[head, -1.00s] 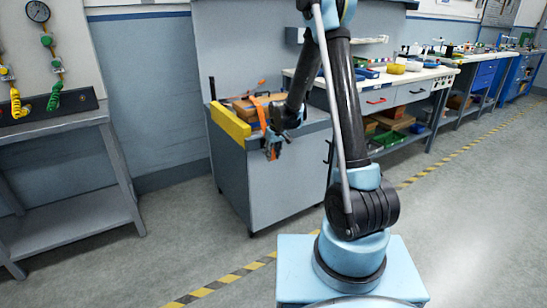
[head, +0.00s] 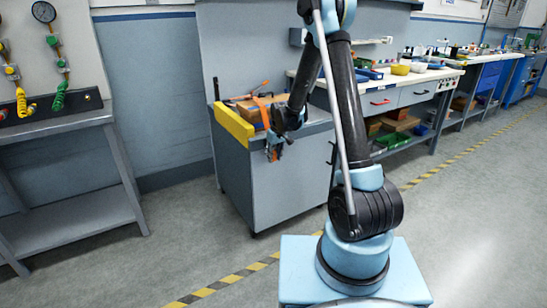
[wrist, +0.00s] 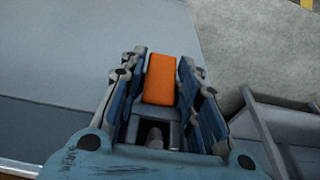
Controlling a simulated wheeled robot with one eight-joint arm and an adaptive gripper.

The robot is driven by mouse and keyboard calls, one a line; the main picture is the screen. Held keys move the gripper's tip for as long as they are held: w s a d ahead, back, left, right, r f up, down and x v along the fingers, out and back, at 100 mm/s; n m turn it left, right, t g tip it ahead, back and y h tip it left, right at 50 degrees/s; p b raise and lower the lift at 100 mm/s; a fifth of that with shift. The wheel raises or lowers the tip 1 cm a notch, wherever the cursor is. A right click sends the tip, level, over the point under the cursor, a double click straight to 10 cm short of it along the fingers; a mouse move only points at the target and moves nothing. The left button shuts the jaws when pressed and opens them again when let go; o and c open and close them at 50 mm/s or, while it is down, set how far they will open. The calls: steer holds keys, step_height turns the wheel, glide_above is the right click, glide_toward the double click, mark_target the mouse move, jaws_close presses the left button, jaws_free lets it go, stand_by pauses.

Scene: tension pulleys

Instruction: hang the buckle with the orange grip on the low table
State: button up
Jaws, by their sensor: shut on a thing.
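My gripper (head: 273,152) hangs at the front edge of the grey cabinet (head: 285,185) in the head view, with its fingers pointing down. In the wrist view my gripper (wrist: 161,68) is shut on an orange block-like grip (wrist: 160,82), which lies between the two rows of blue-grey finger pads. The rest of the buckle is hidden by the fingers. In the head view an orange strap (head: 262,112) runs over a brown box (head: 248,108) on the cabinet top, close behind my gripper. I cannot tell whether the strap joins the held grip.
A yellow bar (head: 233,125) lies along the cabinet's left edge. A grey table (head: 60,126) stands at the left, below a board with gauges and green and yellow coiled hoses (head: 58,97). A workbench (head: 440,72) stands at the right.

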steer(key=o, duration=1.3)
